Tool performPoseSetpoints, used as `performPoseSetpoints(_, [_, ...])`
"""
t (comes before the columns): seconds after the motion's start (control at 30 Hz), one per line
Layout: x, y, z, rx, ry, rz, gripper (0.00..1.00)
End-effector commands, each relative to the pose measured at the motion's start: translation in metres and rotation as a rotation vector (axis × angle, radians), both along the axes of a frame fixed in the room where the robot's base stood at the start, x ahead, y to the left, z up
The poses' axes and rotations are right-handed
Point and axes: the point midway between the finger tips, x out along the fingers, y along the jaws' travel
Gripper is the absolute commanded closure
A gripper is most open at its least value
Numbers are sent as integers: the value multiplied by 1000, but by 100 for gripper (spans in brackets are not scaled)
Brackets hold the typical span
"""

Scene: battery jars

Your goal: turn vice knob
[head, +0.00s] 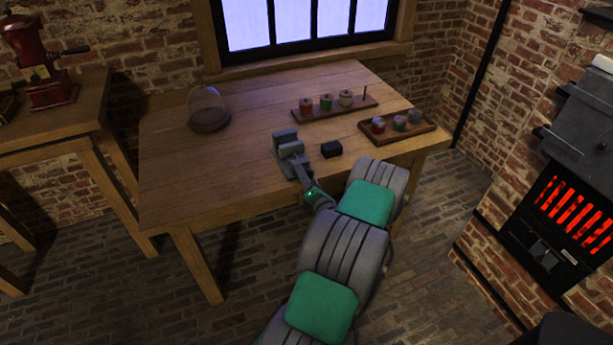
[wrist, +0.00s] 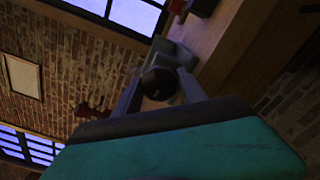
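The grey vice (head: 287,142) stands near the front edge of the wooden table in the head view. My gripper (head: 297,163) reaches it from the front, and its fingers hide the knob there. In the wrist view, the dark round vice knob (wrist: 160,83) sits between the two fingers of my gripper (wrist: 160,75), with the grey vice body (wrist: 172,52) behind it. The knob seems to fill the gap, but I cannot tell whether both fingers press on it.
A small black block (head: 331,149) lies right of the vice. A rack of jars (head: 320,112) and a tray of jars (head: 420,132) stand further right. A glass dome (head: 208,110) stands at the left. The table's front left (head: 205,185) is clear. A glowing stove (head: 565,215) is at far right.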

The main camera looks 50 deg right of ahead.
Motion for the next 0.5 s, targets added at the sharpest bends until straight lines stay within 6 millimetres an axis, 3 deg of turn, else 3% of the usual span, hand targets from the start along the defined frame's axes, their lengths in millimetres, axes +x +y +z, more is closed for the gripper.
performPoseSetpoints(0.2, [0, 0, 1, -2, -1, 0, 34])
performPoseSetpoints(0.5, [-2, 0, 0, -3, -1, -1, 34])
